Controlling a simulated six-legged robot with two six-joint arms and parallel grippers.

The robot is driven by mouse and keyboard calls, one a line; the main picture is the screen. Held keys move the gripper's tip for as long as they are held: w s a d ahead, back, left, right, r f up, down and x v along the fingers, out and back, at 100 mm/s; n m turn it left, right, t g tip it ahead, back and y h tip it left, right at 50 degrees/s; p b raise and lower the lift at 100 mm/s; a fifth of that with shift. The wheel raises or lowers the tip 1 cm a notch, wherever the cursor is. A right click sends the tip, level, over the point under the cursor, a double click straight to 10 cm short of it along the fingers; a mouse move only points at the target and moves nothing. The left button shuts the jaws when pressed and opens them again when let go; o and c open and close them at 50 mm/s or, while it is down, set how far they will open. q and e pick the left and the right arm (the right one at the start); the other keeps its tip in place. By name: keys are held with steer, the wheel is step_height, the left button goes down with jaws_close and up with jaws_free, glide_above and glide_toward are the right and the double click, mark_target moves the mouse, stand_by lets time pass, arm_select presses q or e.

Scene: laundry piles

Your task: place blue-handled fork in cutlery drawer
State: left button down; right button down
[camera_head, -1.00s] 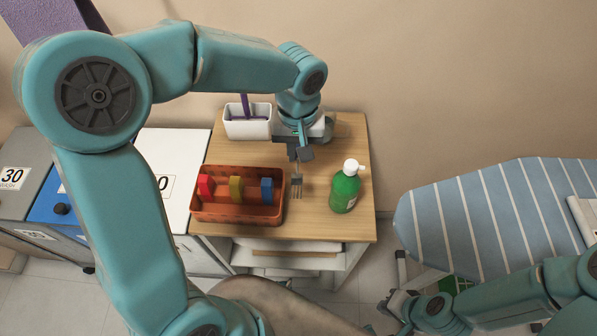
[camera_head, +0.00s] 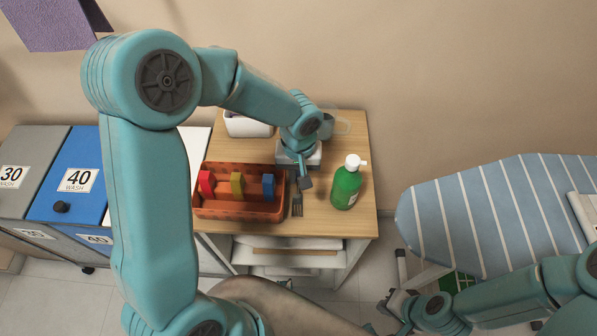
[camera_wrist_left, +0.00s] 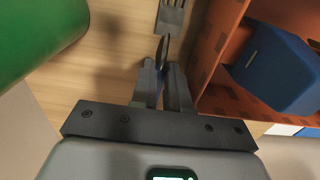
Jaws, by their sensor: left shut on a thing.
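The fork (camera_head: 298,203) is by the right side of the orange-brown box with inner sections (camera_head: 240,210), its dark tines toward the table's front. My left gripper (camera_head: 304,183) is shut on it from above. In the left wrist view the tines (camera_wrist_left: 171,14) show beyond the shut fingers (camera_wrist_left: 163,88); the handle is mostly hidden between them. Whether the fork touches the table is unclear. The box holds a red, a yellow and a blue block (camera_head: 268,187). My right gripper (camera_head: 394,304) is low at the right, too small to read.
A green bottle with a white pump (camera_head: 346,184) stands right of the fork. A white container (camera_head: 247,125) stands at the table's back. A striped ironing board (camera_head: 485,215) is at the right and laundry bins (camera_head: 72,185) are at the left. The table front (camera_head: 330,225) is clear.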

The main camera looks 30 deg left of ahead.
arm_select(q)
steer(key=c, duration=1.4)
jaws_free()
arm_select(e)
steer(key=shift+f, duration=0.15)
